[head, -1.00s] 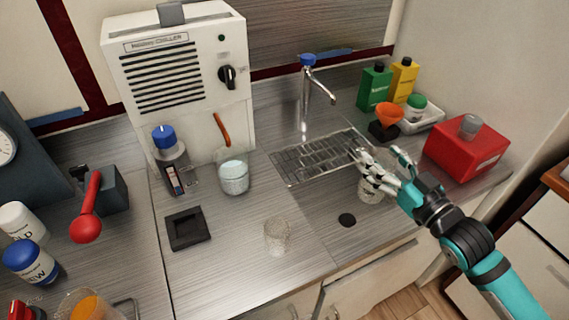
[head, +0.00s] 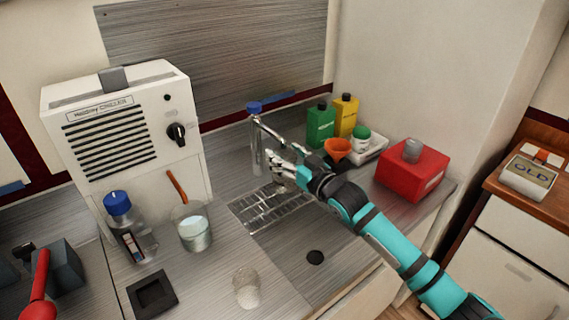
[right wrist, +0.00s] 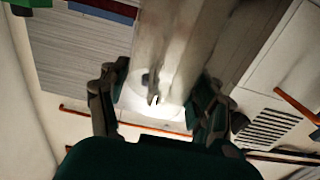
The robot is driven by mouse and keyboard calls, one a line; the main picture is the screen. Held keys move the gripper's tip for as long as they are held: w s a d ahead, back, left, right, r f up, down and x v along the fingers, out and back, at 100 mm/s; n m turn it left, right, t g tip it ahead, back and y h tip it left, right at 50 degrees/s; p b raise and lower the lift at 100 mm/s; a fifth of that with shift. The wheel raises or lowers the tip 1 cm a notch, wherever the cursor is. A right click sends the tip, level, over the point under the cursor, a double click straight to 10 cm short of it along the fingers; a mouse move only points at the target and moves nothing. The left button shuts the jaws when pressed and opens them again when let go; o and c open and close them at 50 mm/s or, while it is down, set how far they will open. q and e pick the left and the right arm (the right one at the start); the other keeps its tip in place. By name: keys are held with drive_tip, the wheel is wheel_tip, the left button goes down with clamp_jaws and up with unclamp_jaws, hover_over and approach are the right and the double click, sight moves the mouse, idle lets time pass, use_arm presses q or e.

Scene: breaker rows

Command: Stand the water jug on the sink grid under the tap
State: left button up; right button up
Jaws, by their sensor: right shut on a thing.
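My right gripper (head: 284,170) is over the back right of the metal sink grid (head: 262,214), close to the tap (head: 258,150) with its blue top. In the right wrist view, its fingers (right wrist: 160,100) are shut on a pale, see-through vessel, which I take to be the water jug (right wrist: 175,55). In the head view my fingers and hand cover most of the jug. I cannot tell whether its base touches the grid. My left gripper is not in view.
A dark drain hole (head: 315,257) lies in front. Green (head: 320,126) and yellow (head: 344,116) bottles, an orange funnel (head: 338,148) and a red box (head: 411,172) stand to the right.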

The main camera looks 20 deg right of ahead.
drive_tip(key=shift+w+a, duration=0.1)
drive_tip(key=shift+w, duration=0.15)
drive_tip(key=shift+s+f, duration=0.1)
drive_tip(key=shift+f, duration=1.6)
drive_tip(key=shift+f, duration=0.1)
drive_tip(key=o, duration=1.4)
drive_tip(key=shift+s, duration=0.3)
drive_tip(key=v, duration=1.1)
drive_tip(key=shift+s+b, duration=0.25)
drive_tip(key=shift+b, duration=0.05)
